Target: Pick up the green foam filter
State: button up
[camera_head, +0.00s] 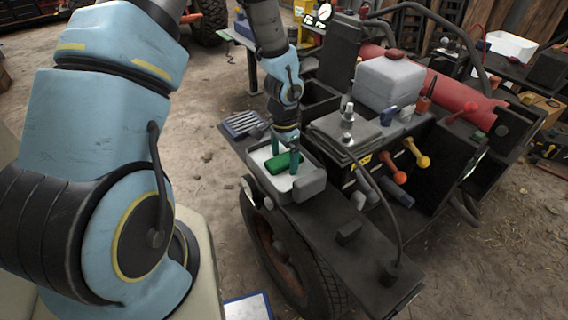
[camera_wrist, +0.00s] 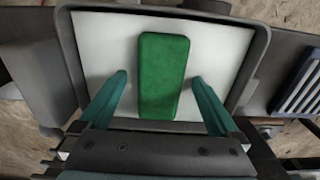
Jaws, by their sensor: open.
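My gripper (camera_head: 285,155) points down over the tray. In the wrist view its two teal fingers (camera_wrist: 160,84) are apart, one on each side of the filter's near part, with gaps between. Whether the fingertips are level with the filter is unclear.
A blue-grey slatted part (camera_head: 243,123) lies left of the tray. A grey block (camera_head: 309,184) adjoins the tray's near right corner. A flat metal plate (camera_head: 330,136) with a knob and a white tank (camera_head: 388,82) stand to the right. A hose (camera_head: 385,205) rises from the near deck.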

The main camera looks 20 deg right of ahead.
aim_at(284, 158)
jog(key=shift+f, duration=0.1)
jog(key=shift+c, duration=0.3)
grip_shut()
notch_tip(284, 158, up, 10)
jog(key=shift+r+b, duration=0.1)
jog(key=shift+b, duration=0.4)
jog(key=c, duration=0.5)
grip_release()
jog(key=shift+c, duration=0.2)
jog(key=c, duration=0.8)
jog(key=shift+w, duration=0.15)
jog(key=shift+c, duration=0.2)
